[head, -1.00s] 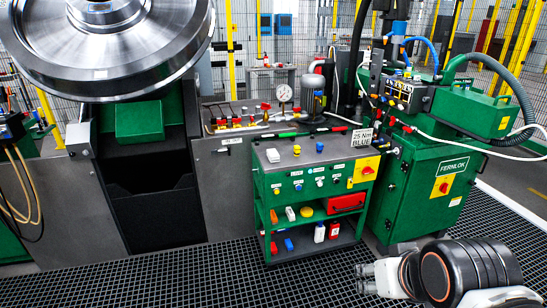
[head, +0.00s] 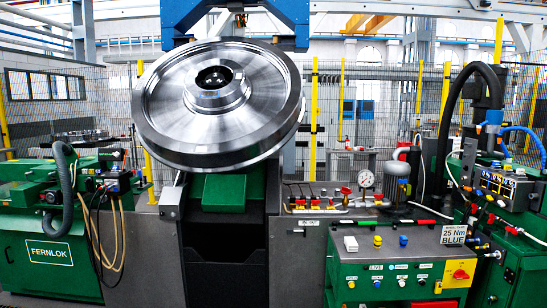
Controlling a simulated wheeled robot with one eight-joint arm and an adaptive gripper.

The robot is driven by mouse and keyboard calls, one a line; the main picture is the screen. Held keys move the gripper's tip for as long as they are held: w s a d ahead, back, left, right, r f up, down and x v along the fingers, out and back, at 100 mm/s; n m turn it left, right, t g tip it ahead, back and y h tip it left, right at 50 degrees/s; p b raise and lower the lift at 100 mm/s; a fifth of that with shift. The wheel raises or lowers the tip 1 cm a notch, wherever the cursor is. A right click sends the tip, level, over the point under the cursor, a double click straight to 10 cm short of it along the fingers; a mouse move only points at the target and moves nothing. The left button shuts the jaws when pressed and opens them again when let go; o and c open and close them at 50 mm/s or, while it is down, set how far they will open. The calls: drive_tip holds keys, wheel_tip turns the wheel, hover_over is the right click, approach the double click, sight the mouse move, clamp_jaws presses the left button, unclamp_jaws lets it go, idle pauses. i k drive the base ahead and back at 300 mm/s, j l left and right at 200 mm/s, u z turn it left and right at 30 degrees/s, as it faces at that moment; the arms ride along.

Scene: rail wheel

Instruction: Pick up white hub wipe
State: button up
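A small white block (head: 351,244) sits on the grey top of the green cart (head: 340,272), near its left end. It is the only loose white piece on that top and may be the white hub wipe; it is too small to tell for sure. A small yellow piece (head: 377,241) and a small blue piece (head: 403,241) stand in a row to its right. The steel rail wheel (head: 215,100) with its raised hub is tilted on a green stand at centre left. My gripper is not in view.
A sign reading 25 Nm BLUE (head: 454,235) stands at the cart's right rear. A pressure gauge (head: 366,180) and a grey bench with red fittings (head: 325,200) are behind the cart. Green machines flank both sides. The cart's lower shelves are out of view.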

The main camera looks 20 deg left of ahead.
sight(350, 244)
drive_tip(key=i+l+u, duration=0.1)
drive_tip(key=i, duration=0.45)
drive_tip(key=i+l+u, duration=0.15)
drive_tip(key=i, duration=0.35)
drive_tip(key=i+l+u, duration=0.1)
drive_tip(key=i+l, duration=0.2)
drive_tip(key=i, duration=0.25)
drive_tip(key=i+l+u, duration=0.1)
drive_tip(key=i+l, duration=0.2)
drive_tip(key=i, duration=0.2)
drive_tip(key=i+l+u, duration=0.1)
drive_tip(key=i+l, duration=0.2)
drive_tip(key=i, duration=0.2)
